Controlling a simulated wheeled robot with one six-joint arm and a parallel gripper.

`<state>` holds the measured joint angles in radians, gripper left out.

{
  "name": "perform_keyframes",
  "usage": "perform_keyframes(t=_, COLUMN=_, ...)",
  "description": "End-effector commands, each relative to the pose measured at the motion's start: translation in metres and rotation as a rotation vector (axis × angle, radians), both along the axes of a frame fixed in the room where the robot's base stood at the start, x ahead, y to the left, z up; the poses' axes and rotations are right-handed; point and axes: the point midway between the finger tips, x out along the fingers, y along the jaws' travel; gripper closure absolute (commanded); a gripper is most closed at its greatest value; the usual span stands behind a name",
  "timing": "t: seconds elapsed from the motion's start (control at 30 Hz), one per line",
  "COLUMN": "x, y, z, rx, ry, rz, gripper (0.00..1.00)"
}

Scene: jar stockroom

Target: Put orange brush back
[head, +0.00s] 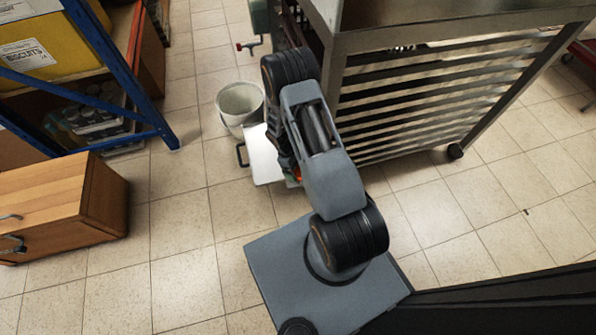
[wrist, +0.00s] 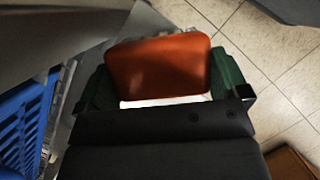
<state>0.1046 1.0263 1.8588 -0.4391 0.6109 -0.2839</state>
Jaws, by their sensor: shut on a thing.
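The orange brush (wrist: 160,62) shows in the wrist view as a rounded orange block, close to the camera. My gripper (wrist: 164,84) has its green fingers on both sides of the block and is shut on it. A white strip shows just below the orange block. In the head view my arm hides most of the gripper, and only a small bit of orange (head: 297,173) shows beside the arm. The brush's bristles and its full length cannot be made out.
A white tray (head: 262,168) with a black handle lies beside my arm, near a white bucket (head: 236,112). A slatted steel rack (head: 345,105) stands right. A blue-framed shelf (head: 128,75) and wooden cabinet (head: 75,210) stand left. Tiled floor between is clear.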

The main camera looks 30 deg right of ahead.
Motion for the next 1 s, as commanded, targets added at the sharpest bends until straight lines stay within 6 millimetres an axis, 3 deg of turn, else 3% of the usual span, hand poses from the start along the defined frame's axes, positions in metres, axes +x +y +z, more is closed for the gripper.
perform_keyframes(t=0.23, x=0.0, y=0.0, z=-0.032, rx=0.0, ry=0.001, rz=0.0, gripper=0.26)
perform_keyframes(t=0.67, x=0.0, y=0.0, z=-0.036, rx=0.001, ry=0.001, rz=0.0, gripper=0.26)
perform_keyframes(t=0.7, x=0.0, y=0.0, z=-0.035, rx=0.0, ry=0.0, rz=0.0, gripper=0.03)
perform_keyframes(t=0.73, x=0.0, y=0.0, z=-0.034, rx=0.001, ry=0.001, rz=0.0, gripper=0.0)
perform_keyframes(t=1.0, x=0.0, y=0.0, z=-0.031, rx=0.0, ry=0.0, rz=0.0, gripper=0.0)
